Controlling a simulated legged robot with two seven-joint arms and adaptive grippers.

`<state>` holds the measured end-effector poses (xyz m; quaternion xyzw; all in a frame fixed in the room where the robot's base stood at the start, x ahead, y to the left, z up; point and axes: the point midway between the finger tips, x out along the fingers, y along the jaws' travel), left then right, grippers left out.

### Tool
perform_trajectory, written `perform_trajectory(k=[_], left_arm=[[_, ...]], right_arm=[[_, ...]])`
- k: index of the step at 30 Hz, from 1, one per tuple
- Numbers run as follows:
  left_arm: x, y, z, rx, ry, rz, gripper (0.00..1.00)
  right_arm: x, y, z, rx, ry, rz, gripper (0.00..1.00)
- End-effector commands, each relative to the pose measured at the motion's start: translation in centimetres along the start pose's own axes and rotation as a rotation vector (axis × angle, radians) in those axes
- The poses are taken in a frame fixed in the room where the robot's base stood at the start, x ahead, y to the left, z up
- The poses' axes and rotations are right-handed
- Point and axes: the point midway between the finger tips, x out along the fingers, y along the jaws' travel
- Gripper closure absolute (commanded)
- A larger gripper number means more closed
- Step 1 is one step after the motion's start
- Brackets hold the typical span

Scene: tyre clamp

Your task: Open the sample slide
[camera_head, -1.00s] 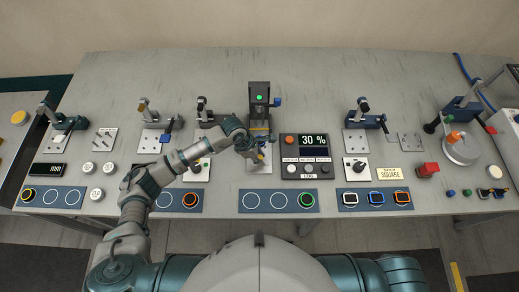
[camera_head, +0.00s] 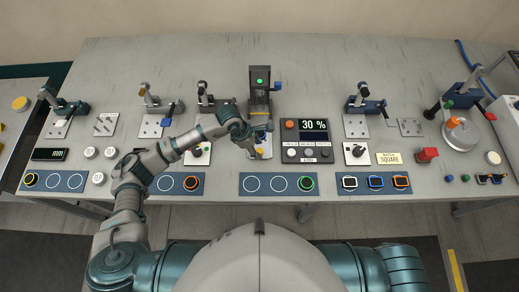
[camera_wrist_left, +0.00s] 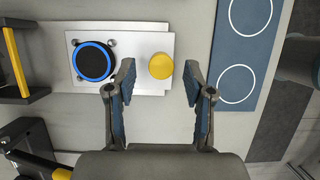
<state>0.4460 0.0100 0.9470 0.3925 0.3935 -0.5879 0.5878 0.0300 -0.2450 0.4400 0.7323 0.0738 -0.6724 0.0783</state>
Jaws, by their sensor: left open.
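The sample slide is a pale metal plate (camera_wrist_left: 125,84) with a round yellow knob (camera_wrist_left: 161,66) near one end and a blue-ringed black disc (camera_wrist_left: 93,61) on it. My left gripper (camera_wrist_left: 159,76) is open, with one fingertip on each side of the knob and gaps visible; I cannot tell its height over the knob. In the head view my left gripper (camera_head: 256,150) is at the front of the middle station (camera_head: 260,90), which has a green light, and partly hides the slide. My right gripper is not in view.
A control box (camera_head: 307,141) reading 30 % stands just right of the station. A blue mat with ring marks (camera_head: 278,184) lies in front. Lever clamps (camera_head: 366,104) stand along the bench (camera_head: 220,60). A black bracket with a yellow bar (camera_wrist_left: 17,62) is beyond the plate.

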Motion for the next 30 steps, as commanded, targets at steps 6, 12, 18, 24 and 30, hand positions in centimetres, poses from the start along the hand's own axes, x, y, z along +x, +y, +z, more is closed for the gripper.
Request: perform_trajectory(k=[6, 12, 18, 24, 30], left_arm=[[-5.2, 0.1, 0.0, 0.002, 0.0, 0.004, 0.47], [-8.3, 0.1, 0.0, 0.001, 0.0, 0.002, 0.47], [-9.3, 0.1, 0.0, 0.001, 0.0, 0.0, 0.47], [-9.3, 0.1, 0.0, 0.001, 0.0, 0.0, 0.47], [-9.2, 0.1, 0.0, 0.001, 0.0, 0.0, 0.47]], right_arm=[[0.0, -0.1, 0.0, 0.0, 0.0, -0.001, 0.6], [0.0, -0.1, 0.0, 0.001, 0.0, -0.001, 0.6], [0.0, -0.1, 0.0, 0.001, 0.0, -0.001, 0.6], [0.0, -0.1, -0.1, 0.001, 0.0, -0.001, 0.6], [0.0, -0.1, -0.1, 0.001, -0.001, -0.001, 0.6]])
